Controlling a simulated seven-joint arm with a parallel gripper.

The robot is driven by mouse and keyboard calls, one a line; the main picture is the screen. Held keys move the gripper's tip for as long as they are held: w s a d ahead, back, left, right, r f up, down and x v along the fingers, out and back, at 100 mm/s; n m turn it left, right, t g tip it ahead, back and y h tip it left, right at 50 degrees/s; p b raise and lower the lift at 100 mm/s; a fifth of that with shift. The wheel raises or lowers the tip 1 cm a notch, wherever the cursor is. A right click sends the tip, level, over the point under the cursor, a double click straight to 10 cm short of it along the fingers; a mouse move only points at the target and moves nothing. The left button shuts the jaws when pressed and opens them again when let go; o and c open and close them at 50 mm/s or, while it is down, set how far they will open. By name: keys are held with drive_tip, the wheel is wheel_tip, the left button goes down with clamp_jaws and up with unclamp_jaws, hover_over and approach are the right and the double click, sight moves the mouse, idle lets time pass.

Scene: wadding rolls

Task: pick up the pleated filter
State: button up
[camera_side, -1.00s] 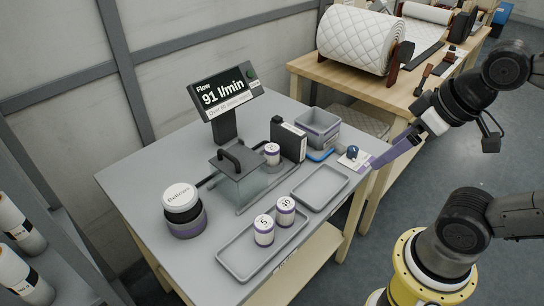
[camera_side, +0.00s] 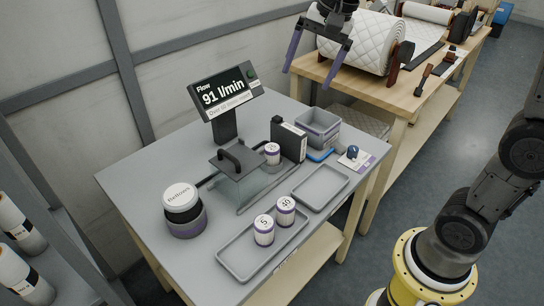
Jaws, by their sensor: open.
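No pleats can be made out on anything, so I cannot tell which thing is the pleated filter. Two small white canisters with purple bands, one marked "5" (camera_side: 263,232) and one that seems to read "49" (camera_side: 286,213), stand upright in the front grey tray (camera_side: 233,263). A third similar canister (camera_side: 272,155) stands farther back, beside the clear box (camera_side: 238,188). My gripper (camera_side: 308,79) is open and empty, its purple fingers pointing down. It is high at the top of the view, apart from all the canisters.
A flow display (camera_side: 226,95) reads 91 l/min. A bellows-like drum (camera_side: 183,208) stands at left. An empty tray (camera_side: 320,187), a dark upright box (camera_side: 289,141) and a grey bin (camera_side: 318,127) are at right. A quilted roll (camera_side: 357,42) lies on the wooden bench (camera_side: 385,94).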

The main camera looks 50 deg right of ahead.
drive_tip(key=w+d+f+m+g, duration=0.1)
drive_tip(key=w+f+m, duration=0.1)
drive_tip(key=w+f, duration=0.35)
drive_tip(key=g, duration=0.2)
hover_over(272, 147)
wheel_tip(272, 147, down, 7)
drive_tip(key=shift+m+g+y, duration=0.3)
drive_tip(key=shift+m+g, duration=0.2)
drive_tip(key=shift+m, duration=0.1)
drive_tip(key=f, duration=1.3)
drive_tip(key=shift+s+d, duration=0.15)
drive_tip(key=shift+d, duration=0.05)
drive_tip(key=shift+a+f, duration=0.15)
drive_tip(key=shift+f, duration=1.35)
drive_tip(key=shift+a+f, duration=0.1)
drive_tip(key=shift+f, duration=1.4)
drive_tip(key=c, duration=1.4)
clamp_jaws()
